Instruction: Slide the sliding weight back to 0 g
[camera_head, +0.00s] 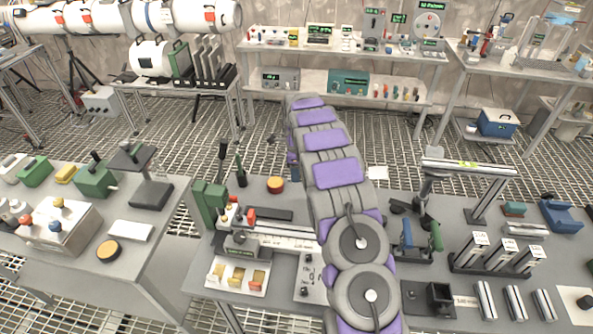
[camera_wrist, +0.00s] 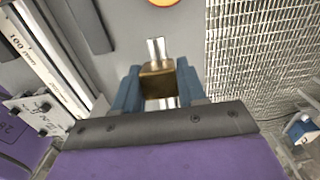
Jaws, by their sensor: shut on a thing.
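In the wrist view, my gripper (camera_wrist: 158,88) has two blue fingers shut on a brass block (camera_wrist: 157,80). A short shiny metal piece (camera_wrist: 156,49) shows beyond the block. I cannot tell whether this block is the sliding weight. A pale scale bar (camera_wrist: 40,62) marked 100 lies to the left of the fingers, apart from them in the picture. In the head view, a light graduated bar (camera_head: 285,241) lies on the table, with a grey block (camera_head: 240,240) at its left end. My arm covers its right end and hides my gripper.
An orange disc (camera_head: 275,185) and a dark flat bar (camera_head: 262,214) lie behind the graduated bar. A tray of brass pieces (camera_head: 237,276) is in front. Labelled metal blocks (camera_head: 497,256) stand at right. Floor grating (camera_wrist: 262,50) shows beyond the table edge.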

